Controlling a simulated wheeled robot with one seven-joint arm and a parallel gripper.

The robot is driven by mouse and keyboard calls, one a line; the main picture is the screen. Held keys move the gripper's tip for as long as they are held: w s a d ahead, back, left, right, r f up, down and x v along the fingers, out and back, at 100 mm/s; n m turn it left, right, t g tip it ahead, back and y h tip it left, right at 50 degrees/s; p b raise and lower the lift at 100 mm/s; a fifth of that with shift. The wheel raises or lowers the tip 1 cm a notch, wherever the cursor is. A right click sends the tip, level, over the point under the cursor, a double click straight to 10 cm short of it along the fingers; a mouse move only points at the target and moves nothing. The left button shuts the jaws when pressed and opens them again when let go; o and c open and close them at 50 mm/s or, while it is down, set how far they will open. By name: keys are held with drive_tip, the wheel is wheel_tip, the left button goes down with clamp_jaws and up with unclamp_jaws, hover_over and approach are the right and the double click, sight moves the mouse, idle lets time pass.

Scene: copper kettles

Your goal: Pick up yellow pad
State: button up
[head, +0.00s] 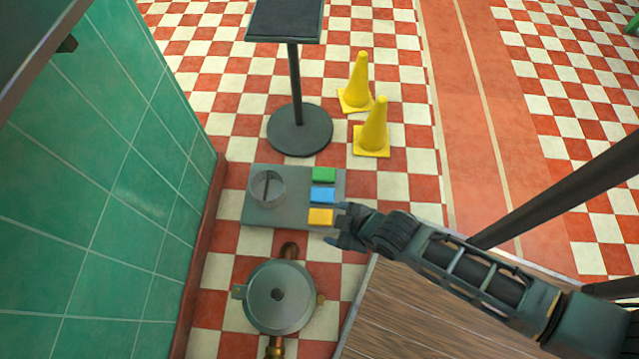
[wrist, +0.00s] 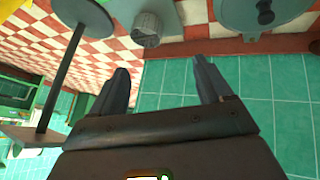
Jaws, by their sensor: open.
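The yellow pad (head: 319,217) is a small orange-yellow block at the near right of a grey board (head: 257,219) on the floor. It is the nearest of three pads in a row. My gripper (head: 337,223) is at the pad's right edge in the head view, its fingers pointing left. The height gap between fingers and pad cannot be judged. In the wrist view, my gripper (wrist: 162,66) has its fingers spread with nothing between them. The yellow pad does not show in the wrist view.
A blue pad (head: 323,195) and a green pad (head: 324,174) lie beyond the yellow one. A grey cylinder (head: 267,189) stands on the board's left. A round kettle-like body (head: 279,296) is in front. Yellow cones (head: 373,130), a pole stand (head: 299,130) and a green wall (head: 120,190) surround.

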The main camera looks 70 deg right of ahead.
drive_tip(key=w+d+f+g+b, duration=0.2)
drive_tip(key=w+d+f+b, duration=0.1)
drive_tip(key=f, duration=0.5)
drive_tip(key=w+d+f+g+b, duration=0.2)
drive_tip(key=f+b, duration=0.1)
drive_tip(key=f, duration=0.5)
drive_tip(key=n+g+y+b, duration=0.2)
drive_tip(key=g+b, duration=0.1)
drive_tip(key=b, duration=0.3)
hover_over(321, 216)
drive_tip(key=f, duration=0.8)
drive_tip(key=shift+s+a+f, duration=0.1)
drive_tip(key=shift+a+f, duration=0.05)
drive_tip(key=shift+a, duration=0.05)
wheel_tip(321, 216, down, 7)
drive_tip(key=b, duration=0.4)
drive_tip(key=shift+d+f+b, duration=0.1)
drive_tip(key=shift+f+b, duration=0.05)
drive_tip(key=shift+b, duration=0.15)
drive_tip(key=c, duration=0.8)
drive_tip(key=shift+r, duration=0.2)
